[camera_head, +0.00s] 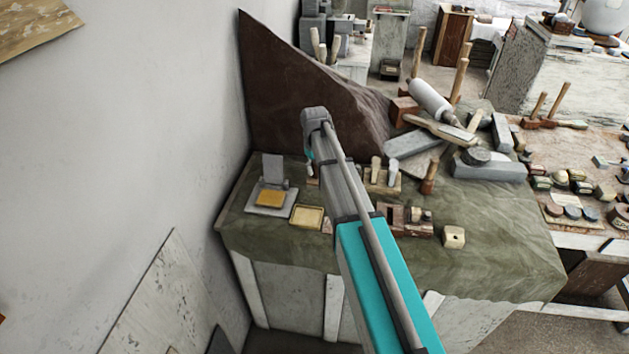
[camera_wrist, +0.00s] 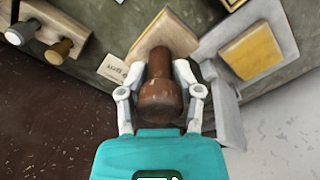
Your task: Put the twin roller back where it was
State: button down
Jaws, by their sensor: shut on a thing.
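My gripper (camera_wrist: 160,95) is shut on a brown, rounded wooden piece, which I take to be the twin roller (camera_wrist: 163,93); only its near end shows clearly. In the wrist view it stands in front of a tan wooden block (camera_wrist: 153,32) with a small lettered card (camera_wrist: 112,68) beside it. I cannot tell whether the roller touches the block. In the head view my gripper (camera_head: 309,168) is low over the back left of the cloth-covered table (camera_head: 480,225), and my arm hides most of it and the roller.
A grey hinged box with a yellow pad (camera_head: 270,198) stands close at the left, its lid upright. A yellow-rimmed tray (camera_head: 307,217) lies in front. A rack with pale handles (camera_head: 381,178) is to the right. A tall brown slab (camera_head: 290,95) rises behind.

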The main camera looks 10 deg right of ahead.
aim_at(314, 175)
jog(key=shift+w+f, duration=0.2)
dwell(0.3)
jog(key=shift+w+f+b, duration=0.3)
jog(key=shift+f+b, duration=0.15)
jog(key=shift+b, duration=0.1)
jog(key=shift+f+b, duration=1.45)
jog(key=shift+f, duration=0.05)
jog(key=shift+f, duration=0.1)
jog(key=shift+c, duration=1.3)
grip_release()
notch_tip(314, 175, up, 12)
jog(key=p, duration=1.2)
jog(key=shift+w, duration=0.1)
